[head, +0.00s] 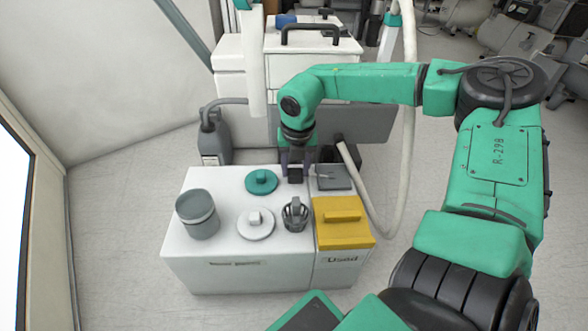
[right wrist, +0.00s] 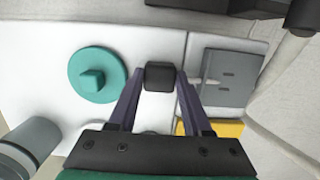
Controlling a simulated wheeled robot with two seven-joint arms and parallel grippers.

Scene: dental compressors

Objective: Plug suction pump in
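My right gripper (head: 296,173) is over the back edge of the white cabinet top, pointing down. Its purple fingers are shut on a small dark block, apparently the plug (right wrist: 160,77), with a finger against each side. Just to the right is a grey square socket plate (head: 333,177) with slots; it also shows in the right wrist view (right wrist: 231,78). The plug is left of the plate and apart from it. No cord on the plug can be made out. My left gripper is not in view.
The white cabinet (head: 205,265) bears a teal knobbed lid (head: 262,182), a white knobbed lid (head: 256,225), a grey cup (head: 198,215), a dark basket-like holder (head: 295,216) and a yellow lid (head: 342,222). A grey jug (head: 214,137) stands behind left.

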